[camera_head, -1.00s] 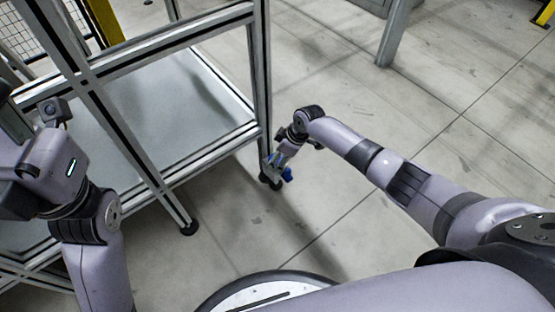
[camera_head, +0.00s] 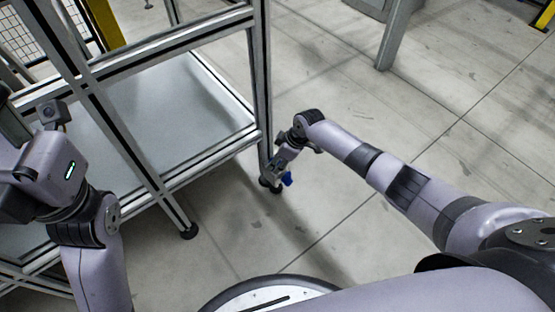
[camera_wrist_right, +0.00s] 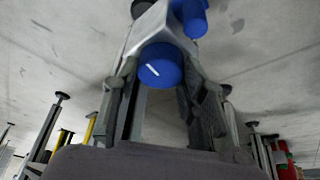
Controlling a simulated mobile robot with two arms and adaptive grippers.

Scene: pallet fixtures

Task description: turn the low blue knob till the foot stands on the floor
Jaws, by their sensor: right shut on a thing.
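The low blue knob (camera_wrist_right: 160,65) faces the camera in the right wrist view, with a white line across its face. My right gripper (camera_wrist_right: 160,85) has one finger on each side of it and is shut on it. In the head view, my right gripper (camera_head: 277,170) is low beside the frame's near right leg. A blue part (camera_head: 287,179) shows next to it; I cannot tell which knob it is. The dark foot (camera_head: 272,188) is at that leg's lower end, partly hidden; contact with the floor cannot be made out. My left wrist (camera_head: 50,165) is at the left, its fingertips not visible.
A second blue knob (camera_wrist_right: 190,15) sits just beyond the held one in the right wrist view. The aluminium frame (camera_head: 158,190) with its grey lower shelf (camera_head: 165,105) fills the left. Another of its feet (camera_head: 189,231) is nearer. The floor (camera_head: 330,215) to the right is clear.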

